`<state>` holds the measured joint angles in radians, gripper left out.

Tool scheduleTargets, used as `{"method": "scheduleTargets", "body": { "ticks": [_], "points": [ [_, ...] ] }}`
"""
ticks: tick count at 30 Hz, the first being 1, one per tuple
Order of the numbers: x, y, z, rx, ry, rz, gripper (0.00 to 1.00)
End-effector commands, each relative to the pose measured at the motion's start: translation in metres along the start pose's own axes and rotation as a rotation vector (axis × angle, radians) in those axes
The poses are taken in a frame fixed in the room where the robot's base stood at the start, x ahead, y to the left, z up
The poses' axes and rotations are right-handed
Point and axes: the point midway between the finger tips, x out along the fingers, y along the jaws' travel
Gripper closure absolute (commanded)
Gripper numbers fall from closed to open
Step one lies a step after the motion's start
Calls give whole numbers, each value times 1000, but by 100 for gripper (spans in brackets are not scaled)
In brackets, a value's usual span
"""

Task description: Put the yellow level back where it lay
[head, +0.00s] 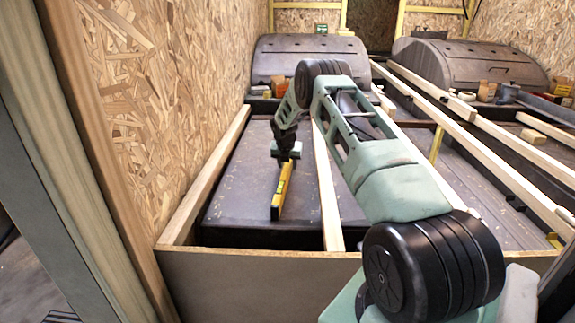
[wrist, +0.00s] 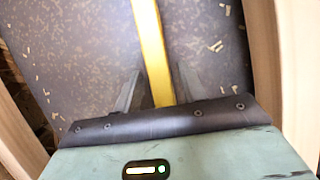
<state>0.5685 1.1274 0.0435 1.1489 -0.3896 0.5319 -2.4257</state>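The yellow level (head: 282,192) lies lengthwise on the dark floor panel, left of the middle timber in the head view. In the wrist view the level (wrist: 151,45) runs from the top edge down between my two fingers. My gripper (head: 287,156) is over the level's far end, pointing down. In the wrist view my gripper (wrist: 157,85) is open, with a finger on each side of the level and a narrow gap showing beside it. The level's far end is hidden by my gripper.
Timber battens flank the dark panel (head: 235,215): one at left (head: 205,178), one in the middle (head: 326,190). A front board (head: 250,285) closes the near side. Dark wheel arches (head: 300,50) (head: 465,65) stand at the back. Loose long timbers (head: 480,130) lie at right.

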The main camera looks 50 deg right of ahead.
Motion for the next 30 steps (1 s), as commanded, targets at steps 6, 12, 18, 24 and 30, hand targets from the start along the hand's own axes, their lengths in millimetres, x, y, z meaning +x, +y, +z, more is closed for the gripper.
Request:
{"method": "scheduleTargets", "body": {
  "ticks": [6,12,18,24,30],
  "points": [
    [0,0,0,0,1,0,53],
    [-8,0,0,0,1,0,53],
    [-46,0,2,-2,0,0,53],
    [-95,1,2,-2,0,1,53],
    [-138,0,2,-1,0,0,53]
  ]
}}
